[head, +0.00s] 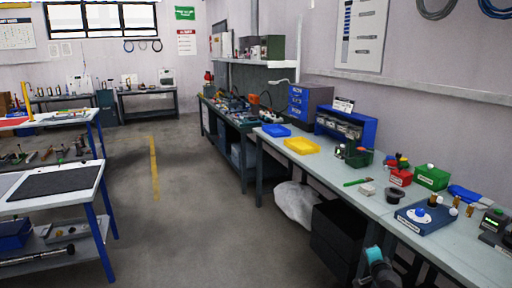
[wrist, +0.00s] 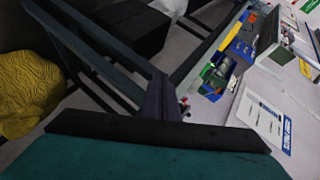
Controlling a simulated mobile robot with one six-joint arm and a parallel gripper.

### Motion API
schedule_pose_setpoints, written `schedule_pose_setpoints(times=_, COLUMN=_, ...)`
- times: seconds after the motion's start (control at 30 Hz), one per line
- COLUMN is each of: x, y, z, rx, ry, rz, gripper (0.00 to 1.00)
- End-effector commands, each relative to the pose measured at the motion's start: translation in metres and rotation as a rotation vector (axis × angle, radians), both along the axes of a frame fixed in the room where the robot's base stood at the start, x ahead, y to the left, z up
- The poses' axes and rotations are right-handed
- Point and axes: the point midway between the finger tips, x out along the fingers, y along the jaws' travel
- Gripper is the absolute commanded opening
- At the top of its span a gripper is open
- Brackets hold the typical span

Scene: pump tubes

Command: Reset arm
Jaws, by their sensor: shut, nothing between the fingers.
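Part of my arm, with a round teal cap, shows at the bottom of the head view, in front of the right-hand workbench (head: 349,196). A wide teal and black part, apparently also mine, fills the bottom of the wrist view. No held object shows. The arm part in the head view is low, by the bench's front edge, and apart from the tools on top.
The bench holds a yellow tray (head: 301,146), a blue tray (head: 276,130), a red box (head: 401,177), a green box (head: 432,177) and a blue device (head: 424,216). Below are a black box (head: 338,240) and white bag (head: 296,203). The middle floor (head: 190,215) is clear.

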Motion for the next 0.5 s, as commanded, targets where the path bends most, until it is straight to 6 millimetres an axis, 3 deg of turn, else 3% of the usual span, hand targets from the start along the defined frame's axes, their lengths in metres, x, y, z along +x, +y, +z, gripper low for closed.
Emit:
schedule_pose_setpoints(times=0.03, x=0.004, y=0.025, z=-0.011, rx=-0.020, ry=0.046, rz=0.066, gripper=0.00)
schedule_pose_setpoints(times=0.27, x=0.002, y=0.127, z=-0.065, rx=-0.120, ry=0.268, rz=0.365, gripper=0.00)
schedule_pose_setpoints(times=0.5, x=-0.034, y=0.222, z=-0.121, rx=-0.247, ry=0.522, rz=0.686, gripper=0.00)
